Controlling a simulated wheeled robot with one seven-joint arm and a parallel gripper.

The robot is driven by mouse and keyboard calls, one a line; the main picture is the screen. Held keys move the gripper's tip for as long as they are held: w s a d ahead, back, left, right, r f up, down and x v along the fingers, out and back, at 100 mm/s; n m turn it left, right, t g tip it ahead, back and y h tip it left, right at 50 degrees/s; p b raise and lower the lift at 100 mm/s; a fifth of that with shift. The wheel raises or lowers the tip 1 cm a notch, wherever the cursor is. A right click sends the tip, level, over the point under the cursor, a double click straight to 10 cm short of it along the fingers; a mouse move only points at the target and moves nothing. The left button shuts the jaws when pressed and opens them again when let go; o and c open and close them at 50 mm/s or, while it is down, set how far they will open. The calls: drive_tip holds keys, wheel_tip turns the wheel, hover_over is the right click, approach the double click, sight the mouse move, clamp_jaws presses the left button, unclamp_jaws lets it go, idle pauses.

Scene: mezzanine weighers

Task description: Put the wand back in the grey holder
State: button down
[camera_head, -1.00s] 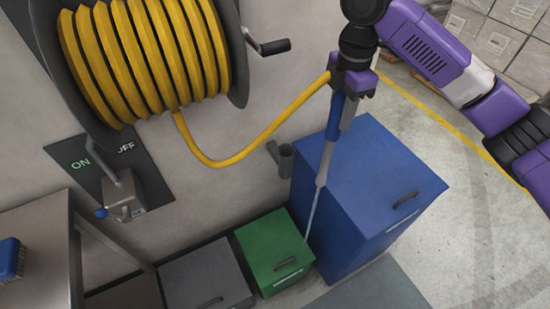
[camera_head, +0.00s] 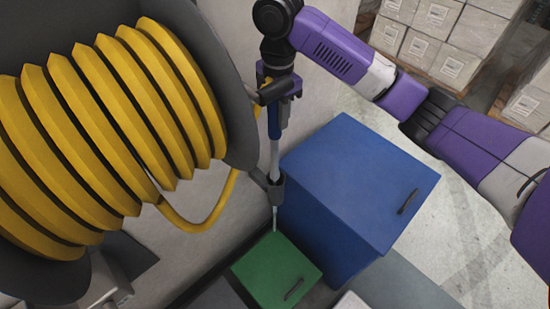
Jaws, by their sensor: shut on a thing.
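My gripper (camera_head: 276,90) is shut on the blue handle of the wand (camera_head: 274,122), which hangs nearly upright. The grey holder (camera_head: 274,188) is a small cup on the wall, left of the blue cabinet. The wand's grey lance runs down to the holder's mouth and looks lined up with it. A thin pale line shows below the holder, reaching toward the green box. From this angle I cannot tell for certain whether the lance is inside the cup or just in front.
The reel with yellow hose (camera_head: 120,120) fills the left, and its hose (camera_head: 205,215) loops toward the wand. A blue cabinet (camera_head: 350,180) stands right of the holder, a green box (camera_head: 275,270) below it. Cartons (camera_head: 440,40) are stacked at the back.

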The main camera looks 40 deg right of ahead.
sight(278, 151)
wheel_tip(278, 151, down, 14)
drive_tip(key=shift+f+b, duration=0.2)
drive_tip(key=shift+b, duration=0.75)
drive_tip(key=shift+f, duration=0.2)
drive_tip(key=c, duration=1)
unclamp_jaws()
wheel_tip(278, 151, up, 12)
drive_tip(key=shift+r+p, duration=0.2)
drive_tip(key=shift+p, duration=0.5)
drive_tip(key=shift+s, duration=0.1)
